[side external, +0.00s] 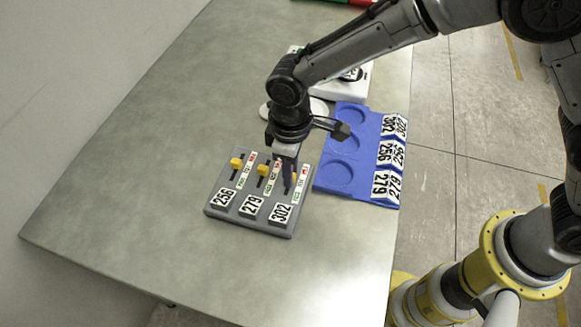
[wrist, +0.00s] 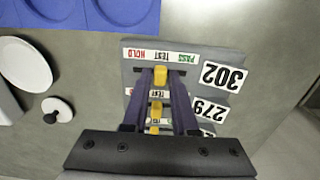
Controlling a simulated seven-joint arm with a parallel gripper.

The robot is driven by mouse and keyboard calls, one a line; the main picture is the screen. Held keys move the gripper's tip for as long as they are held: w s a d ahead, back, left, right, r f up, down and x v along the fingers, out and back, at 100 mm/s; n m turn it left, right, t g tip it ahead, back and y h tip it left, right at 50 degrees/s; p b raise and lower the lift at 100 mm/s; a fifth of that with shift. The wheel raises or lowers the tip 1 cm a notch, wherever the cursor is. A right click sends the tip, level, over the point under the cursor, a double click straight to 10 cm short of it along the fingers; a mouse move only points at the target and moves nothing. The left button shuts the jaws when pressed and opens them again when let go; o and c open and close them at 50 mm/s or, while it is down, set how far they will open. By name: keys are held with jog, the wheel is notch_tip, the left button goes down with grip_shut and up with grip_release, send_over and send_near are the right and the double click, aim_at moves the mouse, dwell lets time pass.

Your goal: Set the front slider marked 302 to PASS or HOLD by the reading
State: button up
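The grey slider panel (side external: 245,209) carries three sliders marked 256, 279 and 302. The front slider's label 302 (wrist: 222,76) sits by a strip reading HOLD, TEST, PASS (wrist: 160,55), with PASS nearest the number. Its yellow knob (wrist: 160,76) stands beside TEST, mid-track. My gripper (side external: 292,188) is low over this slider, hiding the knob in the side view. In the wrist view my gripper's purple fingers (wrist: 163,80) stand on either side of the knob and look open; contact is unclear. The white scale (side external: 357,84) is partly hidden by my arm; its reading is not legible.
A blue tray (side external: 325,181) with empty round recesses and labels 302, 256 and 279 lies right of the panel. The 256 knob (side external: 236,162) and 279 knob (side external: 263,170) are close by. A white disc (wrist: 24,64) lies behind. The table's left is clear.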

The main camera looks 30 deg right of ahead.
grip_shut()
dwell(1.1)
